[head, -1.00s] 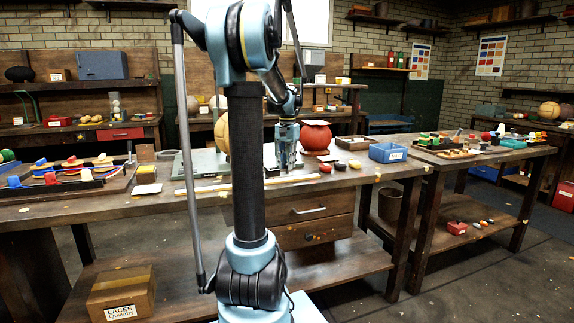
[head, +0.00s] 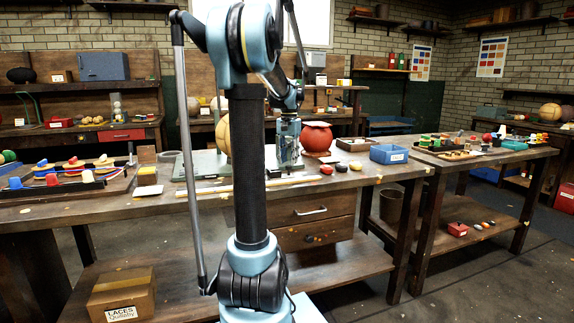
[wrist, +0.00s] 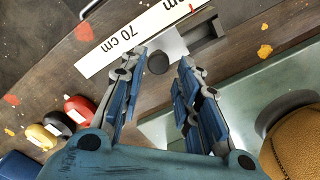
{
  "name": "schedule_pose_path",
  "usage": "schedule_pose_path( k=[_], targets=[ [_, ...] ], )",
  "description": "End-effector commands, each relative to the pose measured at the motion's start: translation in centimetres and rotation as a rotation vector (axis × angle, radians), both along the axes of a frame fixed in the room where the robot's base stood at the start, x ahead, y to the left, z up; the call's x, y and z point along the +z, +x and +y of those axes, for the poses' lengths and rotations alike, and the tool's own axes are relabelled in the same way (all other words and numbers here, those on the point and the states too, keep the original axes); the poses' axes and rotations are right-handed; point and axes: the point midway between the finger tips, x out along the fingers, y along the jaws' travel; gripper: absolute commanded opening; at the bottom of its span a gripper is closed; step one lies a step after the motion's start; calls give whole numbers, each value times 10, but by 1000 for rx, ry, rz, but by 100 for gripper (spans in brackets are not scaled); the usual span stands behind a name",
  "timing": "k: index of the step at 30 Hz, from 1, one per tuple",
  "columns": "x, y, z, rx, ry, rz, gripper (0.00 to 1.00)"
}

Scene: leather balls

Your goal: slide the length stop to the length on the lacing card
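My gripper (head: 289,165) points down over the workbench, behind the long pale measuring strip (head: 222,188). In the wrist view the gripper (wrist: 161,58) is open, with its two fingers on either side of a dark round knob (wrist: 158,64). The knob sits on a grey metal plate (wrist: 172,44), which looks like the length stop. The strip also shows in the wrist view (wrist: 118,46), with "70 cm" printed close to the plate. I cannot tell whether the fingers touch the knob. A small pale card (head: 149,190) lies at the left on the bench; its print is unreadable.
A red pot (head: 316,138) and a tan ball (head: 223,134) stand behind the strip. Red, yellow and black small pieces lie to its right, beside a blue bin (head: 388,154). A tray of coloured pieces (head: 108,185) takes up the bench's left side.

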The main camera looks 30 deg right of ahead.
Motion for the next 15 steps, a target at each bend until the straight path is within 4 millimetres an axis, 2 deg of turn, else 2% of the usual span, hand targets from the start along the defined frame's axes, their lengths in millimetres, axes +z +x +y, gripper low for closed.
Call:
schedule_pose_path(
  k=[9, 15],
  targets=[
    [59, 1, 0, 0, 0, 0, 30],
    [84, 2, 0, 1, 0, -1, 30]
  ],
)
